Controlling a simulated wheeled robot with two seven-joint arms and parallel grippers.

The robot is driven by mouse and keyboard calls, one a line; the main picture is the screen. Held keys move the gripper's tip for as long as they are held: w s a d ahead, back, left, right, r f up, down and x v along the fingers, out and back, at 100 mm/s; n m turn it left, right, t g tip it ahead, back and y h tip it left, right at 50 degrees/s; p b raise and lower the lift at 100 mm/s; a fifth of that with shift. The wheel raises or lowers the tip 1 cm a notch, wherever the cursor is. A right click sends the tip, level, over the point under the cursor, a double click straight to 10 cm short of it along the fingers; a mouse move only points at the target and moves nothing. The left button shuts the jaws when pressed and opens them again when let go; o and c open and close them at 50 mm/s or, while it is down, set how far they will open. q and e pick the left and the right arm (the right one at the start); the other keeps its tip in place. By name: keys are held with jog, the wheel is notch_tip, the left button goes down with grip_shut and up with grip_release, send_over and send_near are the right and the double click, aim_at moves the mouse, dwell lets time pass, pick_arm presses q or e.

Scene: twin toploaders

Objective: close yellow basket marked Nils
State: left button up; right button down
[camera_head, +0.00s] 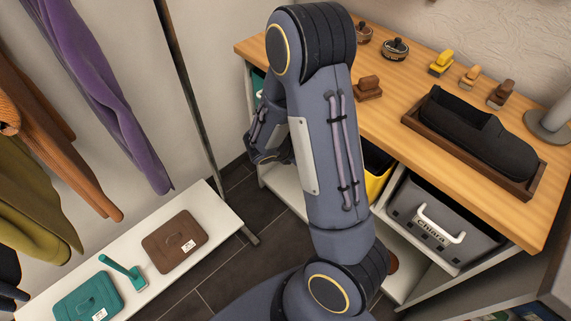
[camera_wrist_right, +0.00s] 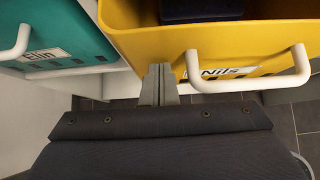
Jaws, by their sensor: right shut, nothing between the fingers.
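The yellow basket (camera_wrist_right: 140,42) marked Nils (camera_wrist_right: 226,72) shows from above in the right wrist view. It is pulled out, with its inside visible and a dark thing (camera_wrist_right: 200,8) in it. Its white handle (camera_wrist_right: 298,66) is on the front face. My right gripper (camera_wrist_right: 158,70) is shut and empty at the basket's front, just left of the handle; I cannot tell whether it touches. In the head view my right arm hides most of the yellow basket (camera_head: 376,178). My left gripper is not in view.
A teal basket marked Elin (camera_wrist_right: 45,38) is left of the yellow one. A grey basket marked Chiara (camera_head: 440,222) sits right of it under the wooden top (camera_head: 400,125). A white bench (camera_head: 205,235) with lids stands left. Dark floor (camera_head: 240,275) lies between.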

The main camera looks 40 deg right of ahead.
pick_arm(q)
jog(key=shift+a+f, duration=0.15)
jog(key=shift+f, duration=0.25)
pick_arm(e)
jog(key=d, duration=0.6)
jog(key=shift+w+d+r, duration=0.15)
jog(key=shift+w, duration=0.1)
pick_arm(q)
jog(key=shift+b, duration=0.3)
pick_arm(e)
jog(key=shift+d, duration=0.1)
